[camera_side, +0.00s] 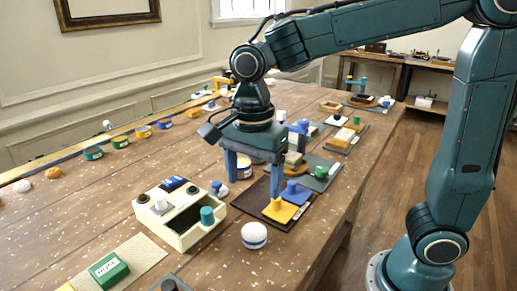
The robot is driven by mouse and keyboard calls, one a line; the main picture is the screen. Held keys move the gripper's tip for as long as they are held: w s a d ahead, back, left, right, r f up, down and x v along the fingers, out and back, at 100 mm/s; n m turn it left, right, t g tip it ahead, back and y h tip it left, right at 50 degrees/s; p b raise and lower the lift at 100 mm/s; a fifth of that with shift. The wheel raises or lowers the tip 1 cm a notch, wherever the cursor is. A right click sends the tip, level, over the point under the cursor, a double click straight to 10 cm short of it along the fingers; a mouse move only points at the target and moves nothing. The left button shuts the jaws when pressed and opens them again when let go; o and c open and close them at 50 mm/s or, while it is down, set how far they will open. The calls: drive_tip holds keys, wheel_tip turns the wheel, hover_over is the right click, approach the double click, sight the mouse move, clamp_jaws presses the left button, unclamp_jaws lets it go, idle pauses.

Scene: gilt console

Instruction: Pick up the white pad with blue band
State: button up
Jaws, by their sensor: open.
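A round white pad with a blue band (254,235) sits on the wooden table near its front edge, right of the cream box. My gripper (254,189) points down with its two blue fingers apart and nothing seen held between them. In the picture it is above and behind the pad, over the area by the dark tray, and apart from the pad. The exact height of the fingertips above the table is hard to tell. Another small whitish round thing (243,168) shows behind the fingers, partly hidden.
A cream compartment box (173,232) with knobs stands left of the pad. A dark tray (301,221) with a yellow block and blue knob (280,209) lies behind it. A green box (109,271) is at the front left. Bare table (225,268) lies before the pad.

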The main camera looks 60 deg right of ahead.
drive_tip(key=shift+f, duration=0.1)
hover_over(254, 230)
drive_tip(key=shift+a+f, duration=0.1)
drive_tip(key=shift+f, duration=4.1)
drive_tip(key=shift+f, duration=2.6)
drive_tip(key=c, duration=1)
drive_tip(key=shift+r, duration=0.15)
wheel_tip(254, 230, up, 20)
drive_tip(key=shift+f, duration=0.1)
